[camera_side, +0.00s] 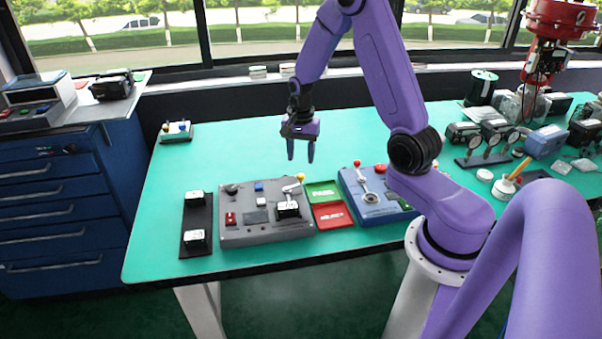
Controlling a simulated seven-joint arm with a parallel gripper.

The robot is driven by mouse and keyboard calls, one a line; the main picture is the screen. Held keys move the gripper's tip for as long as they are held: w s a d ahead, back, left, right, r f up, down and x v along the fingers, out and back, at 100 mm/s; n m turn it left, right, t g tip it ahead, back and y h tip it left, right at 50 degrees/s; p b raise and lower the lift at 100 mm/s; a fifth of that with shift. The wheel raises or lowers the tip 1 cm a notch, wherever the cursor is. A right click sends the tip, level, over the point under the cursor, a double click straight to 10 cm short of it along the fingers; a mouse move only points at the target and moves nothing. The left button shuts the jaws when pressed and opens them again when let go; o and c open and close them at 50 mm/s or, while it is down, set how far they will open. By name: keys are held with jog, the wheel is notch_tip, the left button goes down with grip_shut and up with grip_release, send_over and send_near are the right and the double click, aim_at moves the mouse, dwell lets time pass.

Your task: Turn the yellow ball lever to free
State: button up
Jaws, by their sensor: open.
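The yellow ball lever (300,177) sits at the top right of a grey control box (250,234). Its yellow ball is at the upper right end of a short metal arm. Any position labels beside it are too small to read. My gripper (301,157) hangs above the table, fingers pointing down, above and behind the lever's ball. It is open and empty and appears apart from the lever.
A blue box with a red ball lever (357,163) stands at the right. Green (322,194) and red (332,215) trays lie between the boxes. A black strip with two devices (197,213) lies at the left. The table (240,150) behind the grey box is clear.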

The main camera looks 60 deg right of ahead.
aim_at(301, 174)
jog(key=shift+f, duration=3.5)
jog(key=shift+c, duration=0.3)
grip_shut()
